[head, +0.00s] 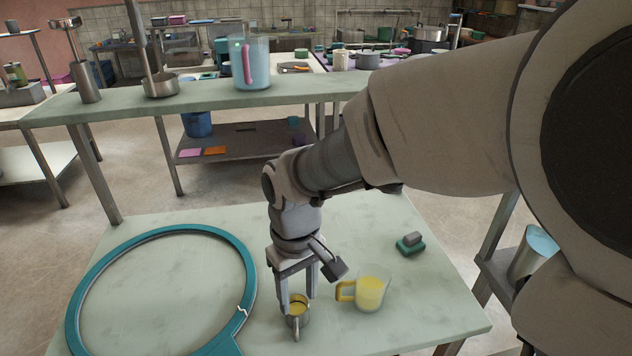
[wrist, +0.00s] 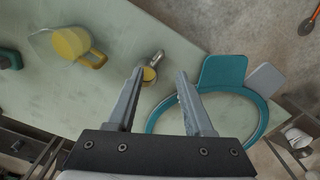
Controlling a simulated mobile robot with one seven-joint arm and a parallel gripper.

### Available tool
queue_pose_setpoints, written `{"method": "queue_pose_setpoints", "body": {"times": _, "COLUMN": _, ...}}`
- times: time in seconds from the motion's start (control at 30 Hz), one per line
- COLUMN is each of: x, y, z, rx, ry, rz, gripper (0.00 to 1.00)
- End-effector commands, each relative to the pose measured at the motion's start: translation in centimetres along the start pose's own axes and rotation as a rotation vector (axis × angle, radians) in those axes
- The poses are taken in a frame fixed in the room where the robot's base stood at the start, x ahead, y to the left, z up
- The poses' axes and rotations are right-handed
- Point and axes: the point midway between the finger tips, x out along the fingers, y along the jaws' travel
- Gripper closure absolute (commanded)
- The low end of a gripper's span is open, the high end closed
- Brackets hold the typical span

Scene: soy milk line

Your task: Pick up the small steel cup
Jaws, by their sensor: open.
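The small steel cup (head: 304,318) stands on the pale green table, with yellow contents inside and its handle towards the front. In the wrist view the small steel cup (wrist: 150,75) shows beyond the fingertips, close to the left finger, which hides part of it. My gripper (head: 297,304) points down at the cup with its two fingers apart. In the wrist view my gripper (wrist: 160,73) has nothing held between its fingers. I cannot tell whether a finger touches the cup.
A clear jug (head: 371,293) with yellow contents and a yellow handle stands close right of the cup. A large teal ring (head: 74,312) lies at the left. A green sponge-like block (head: 410,247) lies behind the jug. A shelf table (head: 215,98) stands behind.

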Motion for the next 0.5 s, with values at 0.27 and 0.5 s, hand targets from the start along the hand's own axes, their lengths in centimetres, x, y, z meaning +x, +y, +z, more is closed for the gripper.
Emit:
{"method": "queue_pose_setpoints", "body": {"times": 0.27, "x": 6.2, "y": 0.0, "z": 0.0, "rx": 0.000, "ry": -0.003, "rz": 0.000, "gripper": 0.48}}
{"method": "queue_pose_setpoints", "body": {"times": 0.5, "x": 8.0, "y": 0.0, "z": 0.0, "rx": 0.001, "ry": -0.001, "rz": 0.000, "gripper": 0.48}}
